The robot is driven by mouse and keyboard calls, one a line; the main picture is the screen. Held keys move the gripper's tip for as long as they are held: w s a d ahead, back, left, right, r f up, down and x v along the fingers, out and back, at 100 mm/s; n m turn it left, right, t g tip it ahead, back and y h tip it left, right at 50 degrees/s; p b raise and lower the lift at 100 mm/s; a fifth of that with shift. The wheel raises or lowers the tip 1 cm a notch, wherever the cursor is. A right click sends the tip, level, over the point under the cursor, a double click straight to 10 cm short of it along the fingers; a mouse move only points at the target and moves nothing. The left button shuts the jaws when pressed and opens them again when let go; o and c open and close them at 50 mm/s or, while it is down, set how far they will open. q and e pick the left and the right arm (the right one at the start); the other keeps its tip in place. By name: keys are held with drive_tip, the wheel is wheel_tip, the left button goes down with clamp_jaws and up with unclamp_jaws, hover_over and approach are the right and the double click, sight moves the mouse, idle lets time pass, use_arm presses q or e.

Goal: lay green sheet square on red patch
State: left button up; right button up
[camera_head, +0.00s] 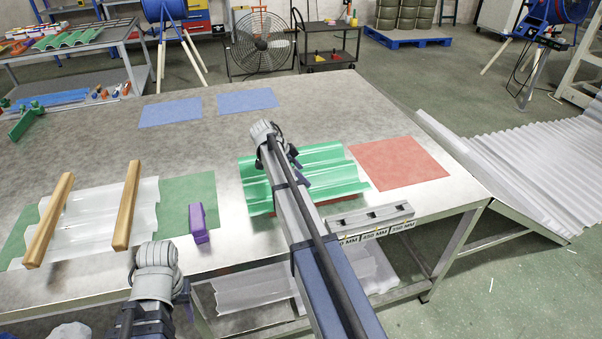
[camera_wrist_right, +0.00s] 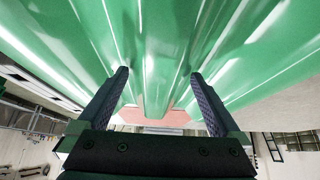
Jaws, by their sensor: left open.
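The green corrugated sheet (camera_head: 318,160) lies in the middle of the table. Red shows along its near edge, and a separate red patch (camera_head: 400,163) lies bare to its right. My right arm reaches over the sheet, and in the wrist view my right gripper (camera_wrist_right: 160,73) has its fingers apart with a green sheet ridge (camera_wrist_right: 165,45) between their tips. I cannot tell whether they grip it. Red (camera_wrist_right: 152,116) shows beyond the sheet edge there. My left gripper (camera_head: 153,290) is at the table's front edge, apart from the sheet, its fingertips hidden.
A white corrugated sheet (camera_head: 85,226) with two wooden bars lies on a green patch at left. A purple block (camera_head: 198,222) stands beside it. A grey slotted bar (camera_head: 368,219) is at the front edge. Two blue patches (camera_head: 248,98) lie bare at the back.

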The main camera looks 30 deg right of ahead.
drive_tip(key=shift+r, duration=0.1)
drive_tip(key=p+v, duration=0.6)
drive_tip(key=shift+r, duration=0.35)
drive_tip(key=shift+w+a+r+p, duration=0.1)
drive_tip(key=shift+a+r+p, duration=0.2)
drive_tip(key=shift+a+r, duration=0.1)
drive_tip(key=shift+f, duration=0.1)
drive_tip(key=s+a+n, duration=0.2)
drive_tip(key=a, duration=0.2)
drive_tip(key=s+a+n+y, duration=0.1)
drive_tip(key=s+a+n, duration=0.1)
drive_tip(key=a, duration=0.2)
drive_tip(key=s+a+n+t+p, duration=0.1)
drive_tip(key=s+a+n, duration=0.1)
drive_tip(key=s+a, duration=0.1)
drive_tip(key=shift+a+f+n, duration=0.2)
drive_tip(key=shift+a+n, duration=0.2)
drive_tip(key=shift+a, duration=0.25)
drive_tip(key=s+a+n+y+p, duration=0.1)
drive_tip(key=s+a+n+y, duration=0.3)
drive_tip(key=s+a+n, duration=1.3)
drive_tip(key=s+a, duration=0.3)
drive_tip(key=s, duration=0.1)
drive_tip(key=shift+s+a+n+p, duration=0.25)
drive_tip(key=shift+a+n+p, duration=0.05)
drive_tip(key=shift+a+n, duration=0.1)
